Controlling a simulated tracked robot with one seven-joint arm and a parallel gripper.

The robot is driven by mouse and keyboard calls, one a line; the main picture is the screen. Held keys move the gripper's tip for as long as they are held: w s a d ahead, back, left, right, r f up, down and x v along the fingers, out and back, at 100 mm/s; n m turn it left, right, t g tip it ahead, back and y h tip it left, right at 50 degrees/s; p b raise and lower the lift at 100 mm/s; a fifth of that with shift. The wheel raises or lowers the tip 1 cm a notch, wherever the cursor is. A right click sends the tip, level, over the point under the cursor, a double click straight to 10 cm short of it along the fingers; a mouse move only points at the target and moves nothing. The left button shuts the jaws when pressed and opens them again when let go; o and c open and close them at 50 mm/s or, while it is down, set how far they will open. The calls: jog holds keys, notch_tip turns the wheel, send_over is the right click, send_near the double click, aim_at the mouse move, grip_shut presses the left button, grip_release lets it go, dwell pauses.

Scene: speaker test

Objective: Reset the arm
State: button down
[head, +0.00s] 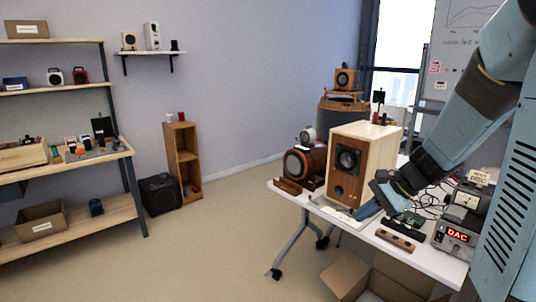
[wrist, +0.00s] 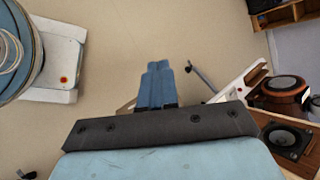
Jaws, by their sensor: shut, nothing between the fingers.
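My gripper (head: 366,211) is at the end of my arm, which reaches in from the right in the head view. Its blue fingers are near the front edge of the white table (head: 440,267), just right of the wooden speaker's base. In the wrist view the blue fingers (wrist: 157,84) are together, with nothing between them, and beige floor shows behind them. The boxy wooden speaker (head: 346,178) stands upright on the table; part of its front shows at the right of the wrist view (wrist: 288,143).
A round wooden speaker (head: 302,164) is left of the boxy one. A red-lit DAC box (head: 455,237) and cables lie right of my gripper. An open cardboard box (head: 350,274) is on the floor below. Shelves (head: 75,163) stand left; the middle floor is clear.

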jog(key=s+a+r+n+t+h, duration=0.1)
jog(key=s+r+n+t+h, duration=0.1)
jog(key=s+r+n+h, duration=0.5)
jog(key=s+r+n, duration=0.4)
jog(key=s+n, duration=0.1)
jog(key=s, duration=0.3)
jog(key=shift+s+r, duration=0.3)
